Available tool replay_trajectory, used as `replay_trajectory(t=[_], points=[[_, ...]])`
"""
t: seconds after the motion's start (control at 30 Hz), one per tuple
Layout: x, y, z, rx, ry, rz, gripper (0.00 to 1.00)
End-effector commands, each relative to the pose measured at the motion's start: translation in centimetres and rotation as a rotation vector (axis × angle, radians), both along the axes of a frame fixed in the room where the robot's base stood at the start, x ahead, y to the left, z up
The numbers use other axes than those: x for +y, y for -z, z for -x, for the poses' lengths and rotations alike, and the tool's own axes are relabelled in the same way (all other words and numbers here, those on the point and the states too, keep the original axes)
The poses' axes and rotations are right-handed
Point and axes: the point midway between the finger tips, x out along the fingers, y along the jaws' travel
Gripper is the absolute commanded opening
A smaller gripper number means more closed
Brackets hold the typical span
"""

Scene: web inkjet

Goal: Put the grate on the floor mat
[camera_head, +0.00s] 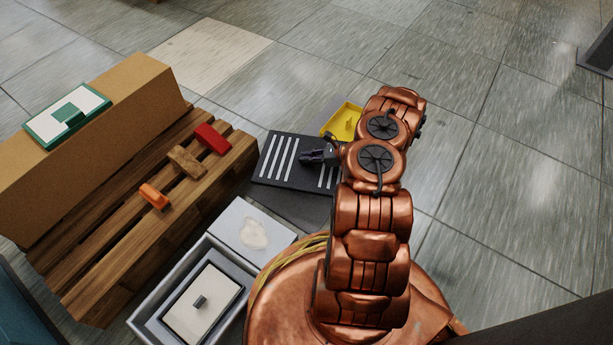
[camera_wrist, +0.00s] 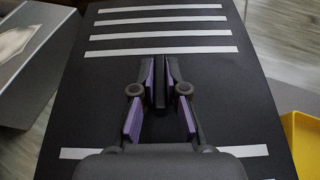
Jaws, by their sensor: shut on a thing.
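The grate (camera_head: 277,152) is a flat black panel with light parallel stripes, in the middle of the head view, beyond my base. It fills most of the wrist view (camera_wrist: 110,70). My gripper (camera_head: 314,157) is over its middle. In the wrist view my gripper (camera_wrist: 160,80) has its purple-padded fingers shut on a thin dark upright handle of the grate. I cannot tell whether the grate rests on the dark surface below it or hangs just above. The floor mat (camera_head: 209,56) appears to be the beige rectangle lying on the tiles at the upper left, apart from the grate.
A yellow tray (camera_head: 343,120) is close behind the grate. To the left is a wooden pallet (camera_head: 105,235) with red, brown and orange pieces, beside a cardboard box (camera_head: 140,95). Grey boxes (camera_head: 140,322) stand in front. The tiled floor beyond is mostly clear.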

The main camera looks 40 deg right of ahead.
Motion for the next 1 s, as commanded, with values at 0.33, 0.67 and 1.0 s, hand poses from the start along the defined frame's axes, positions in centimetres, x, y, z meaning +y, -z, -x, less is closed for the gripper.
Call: replay_trajectory(t=[0.33,0.67,1.0], points=[[0.2,5.4,-0.1,-0.001,-0.002,-0.001,0.0],[0.1,8.5,0.0,0.0,0.001,-0.002,0.0],[0.0,9.4,-0.1,-0.001,0.0,-0.002,0.0]])
